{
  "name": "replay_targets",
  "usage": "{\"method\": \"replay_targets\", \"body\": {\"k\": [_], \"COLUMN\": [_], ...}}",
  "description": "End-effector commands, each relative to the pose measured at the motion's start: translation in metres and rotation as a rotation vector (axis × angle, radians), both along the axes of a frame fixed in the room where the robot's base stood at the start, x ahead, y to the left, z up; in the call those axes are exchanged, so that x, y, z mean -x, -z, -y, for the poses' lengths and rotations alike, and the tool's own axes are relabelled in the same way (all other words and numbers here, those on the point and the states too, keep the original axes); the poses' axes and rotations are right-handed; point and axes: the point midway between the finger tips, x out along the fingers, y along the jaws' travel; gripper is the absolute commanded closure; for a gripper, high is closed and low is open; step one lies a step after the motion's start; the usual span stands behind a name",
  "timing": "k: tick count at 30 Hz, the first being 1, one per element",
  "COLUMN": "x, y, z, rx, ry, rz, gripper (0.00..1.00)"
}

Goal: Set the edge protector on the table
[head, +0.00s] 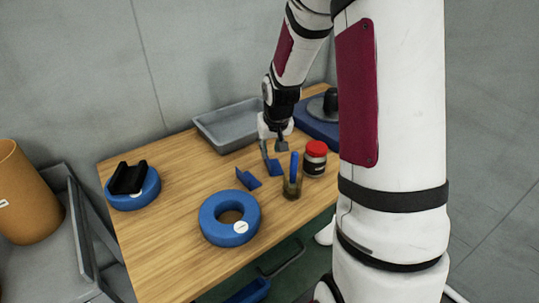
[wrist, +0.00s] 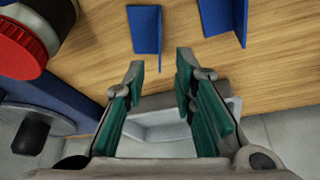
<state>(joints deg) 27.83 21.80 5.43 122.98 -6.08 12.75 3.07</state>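Two blue L-shaped angle pieces, which look like edge protectors, rest on the wooden table (head: 165,245). One (head: 248,179) lies left of my gripper in the head view; the other (head: 274,167) is just below the fingers. In the wrist view, both show beyond the fingertips, one in the middle (wrist: 146,30) and one to the right (wrist: 222,18), cut off by the top edge. My gripper (head: 273,146) points down above the table.
A grey tray (head: 228,124) is behind. A blue ring (head: 212,221) lies in front; another (head: 133,199) bears a black holder. The table's left front is clear.

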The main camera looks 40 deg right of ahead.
Motion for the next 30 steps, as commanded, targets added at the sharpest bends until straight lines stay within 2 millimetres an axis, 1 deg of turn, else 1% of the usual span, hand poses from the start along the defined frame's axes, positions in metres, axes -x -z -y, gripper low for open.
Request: {"method": "replay_targets", "body": {"k": [1,4,11,14,16,20,21,23,24,26,27,29,30], "x": [0.004,0.009,0.016,0.023,0.033,0.064,0.075,0.094,0.107,0.127,0.141,0.162,0.177], "y": [-0.01,-0.024,-0.041,-0.058,-0.076,-0.115,-0.126,-0.14,-0.149,-0.16,-0.167,-0.175,-0.179], "z": [-0.001,-0.003,-0.008,-0.021,-0.036,-0.072,-0.084,-0.099,-0.11,-0.124,-0.134,-0.146,-0.154], "rx": [0.002,0.001,0.001,0.01,0.017,0.031,0.034,0.036,0.036,0.036,0.035,0.033,0.031], "ry": [0.0,0.001,-0.004,-0.023,-0.045,-0.098,-0.114,-0.138,-0.155,-0.179,-0.196,-0.222,-0.239], "rz": [0.002,0.001,-0.001,-0.002,-0.004,-0.009,-0.01,-0.014,-0.016,-0.018,-0.018,-0.019,-0.019], "gripper": [0.75,0.75,0.75,0.75,0.75,0.75,0.75,0.75,0.75,0.75,0.75,0.75,0.75]}}
